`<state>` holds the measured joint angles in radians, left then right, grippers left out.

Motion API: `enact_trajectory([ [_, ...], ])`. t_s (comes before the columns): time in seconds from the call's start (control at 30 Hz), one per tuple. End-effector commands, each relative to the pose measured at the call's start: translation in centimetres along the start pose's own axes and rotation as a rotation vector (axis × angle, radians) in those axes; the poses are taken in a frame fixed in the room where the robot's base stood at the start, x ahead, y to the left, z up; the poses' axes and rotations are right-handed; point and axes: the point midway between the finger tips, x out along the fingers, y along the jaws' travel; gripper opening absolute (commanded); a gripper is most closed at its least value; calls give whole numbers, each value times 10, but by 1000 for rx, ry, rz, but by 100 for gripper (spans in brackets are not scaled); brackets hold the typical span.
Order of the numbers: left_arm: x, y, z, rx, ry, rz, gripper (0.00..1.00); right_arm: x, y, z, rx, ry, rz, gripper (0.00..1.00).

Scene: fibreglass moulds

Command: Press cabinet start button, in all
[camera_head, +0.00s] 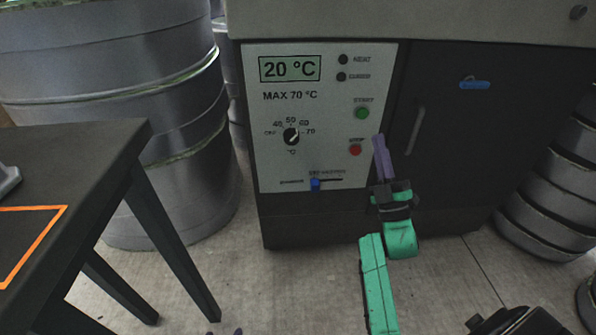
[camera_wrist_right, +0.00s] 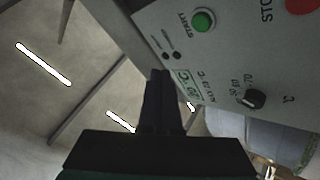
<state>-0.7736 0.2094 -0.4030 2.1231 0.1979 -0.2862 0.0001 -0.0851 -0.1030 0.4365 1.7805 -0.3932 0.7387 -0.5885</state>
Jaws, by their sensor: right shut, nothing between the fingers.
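The cabinet's pale control panel (camera_head: 275,150) faces me. Its green START button (camera_head: 362,113) is at the right side, with the red STOP button (camera_head: 355,150) below it. My right gripper (camera_head: 379,140) is shut and empty, its purple fingers pointing up, with the tips at the panel's right edge, right of and a little below START. In the right wrist view the dark fingers (camera_wrist_right: 160,75) appear apart from the START button (camera_wrist_right: 203,20); neither view shows contact. Of my left gripper, only small purple bits (camera_head: 238,331) seem to show at the bottom edge.
The display (camera_head: 290,68) reads 20 °C, and the two lamps beside it are dark. A dark table (camera_head: 85,150) stands at left, before large grey drums (camera_head: 110,70). More round grey containers (camera_head: 550,190) stand at right.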

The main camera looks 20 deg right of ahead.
Motion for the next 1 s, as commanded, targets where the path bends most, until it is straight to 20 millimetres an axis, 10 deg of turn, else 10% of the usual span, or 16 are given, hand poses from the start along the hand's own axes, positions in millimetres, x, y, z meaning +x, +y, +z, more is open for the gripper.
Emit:
enact_trajectory([
  [0.47,2,0,2,-5,19,5,82,6,-3,3,-6,7,7,0],
  [1.0,25,-10,39,-32,107,11,82,56,-40,41,-6,6,6,0],
])
